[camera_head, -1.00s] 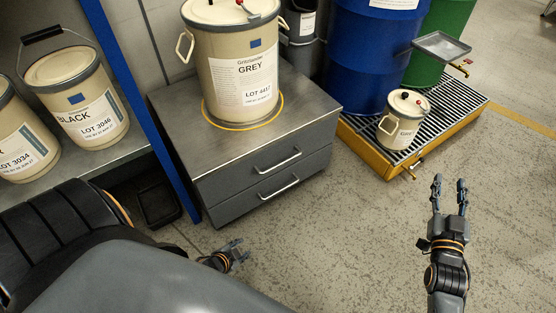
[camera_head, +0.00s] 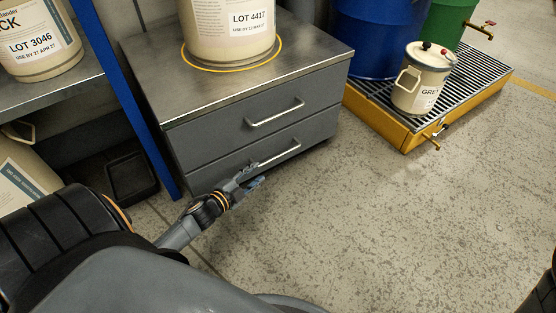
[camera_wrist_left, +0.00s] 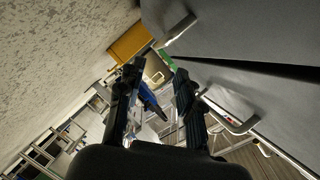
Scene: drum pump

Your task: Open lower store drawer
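The grey store cabinet (camera_head: 150,85) has two drawers, both shut in the head view. The lower drawer (camera_head: 310,137) has a silver bar handle (camera_head: 278,155). My left gripper (camera_head: 255,176) is just in front of the lower drawer, by the left end of that handle. Its fingers are apart, also in the left wrist view (camera_wrist_left: 156,75), with nothing clearly held between them. I cannot tell whether a finger touches the handle. The upper drawer (camera_head: 230,123) has a similar handle (camera_head: 275,112). My right gripper is out of view.
A cream drum (camera_head: 235,25) stands on the cabinet top inside a yellow ring. A blue post (camera_head: 125,100) and a shelf are at the left. A yellow spill pallet (camera_head: 405,137) with a small cream can (camera_head: 420,85) is at the right. The floor in front is clear.

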